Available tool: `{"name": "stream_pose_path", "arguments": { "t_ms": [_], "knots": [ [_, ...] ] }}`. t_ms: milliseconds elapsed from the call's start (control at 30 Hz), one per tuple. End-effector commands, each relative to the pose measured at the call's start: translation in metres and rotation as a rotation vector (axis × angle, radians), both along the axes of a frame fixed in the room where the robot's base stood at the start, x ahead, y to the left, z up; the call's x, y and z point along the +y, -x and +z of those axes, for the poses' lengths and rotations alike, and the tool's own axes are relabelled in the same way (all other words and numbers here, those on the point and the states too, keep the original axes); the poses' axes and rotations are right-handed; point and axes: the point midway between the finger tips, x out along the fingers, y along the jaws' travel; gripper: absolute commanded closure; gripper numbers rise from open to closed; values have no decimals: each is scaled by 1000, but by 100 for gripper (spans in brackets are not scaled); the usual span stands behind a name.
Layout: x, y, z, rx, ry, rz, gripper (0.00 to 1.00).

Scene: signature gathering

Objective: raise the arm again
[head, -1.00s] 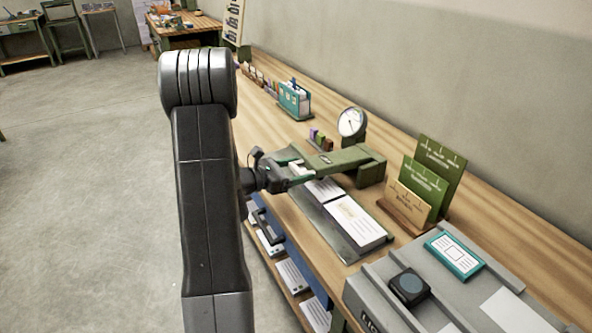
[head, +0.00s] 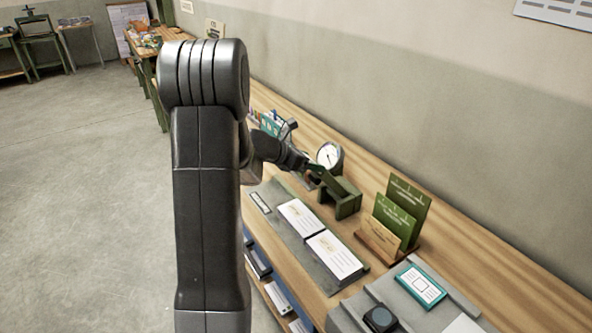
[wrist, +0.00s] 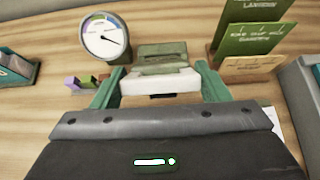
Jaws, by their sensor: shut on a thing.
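The green hinged device (head: 347,200) stands on the bench behind a grey tray (head: 262,214) that holds two stacks of printed sheets (head: 334,254). Its green arm (head: 326,181) is tilted up, clear of the sheets. My gripper (head: 311,170) is at the arm's free end, partly hidden in the head view. In the wrist view, the green fingers of my gripper (wrist: 158,88) stand either side of a white bar (wrist: 160,82) at the arm's end, and are shut on it. The arm's green body (wrist: 162,56) shows beyond the bar.
A round dial (head: 329,156) stands just behind the device. A wooden stand with green cards (head: 398,222) is to its right. A grey unit (head: 352,312) with a teal-framed card (head: 420,285) is at the front right. A teal holder (head: 270,124) stands farther back.

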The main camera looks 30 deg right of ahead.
Motion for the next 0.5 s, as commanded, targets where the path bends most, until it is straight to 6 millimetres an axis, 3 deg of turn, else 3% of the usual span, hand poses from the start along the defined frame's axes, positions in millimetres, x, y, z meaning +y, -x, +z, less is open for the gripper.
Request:
{"name": "stream_pose_path", "arguments": {
  "t_ms": [200,500],
  "knots": [
    [-35,-3,21,-4,6,-2,72],
    [-64,-5,29,-2,6,-1,72]
  ]
}}
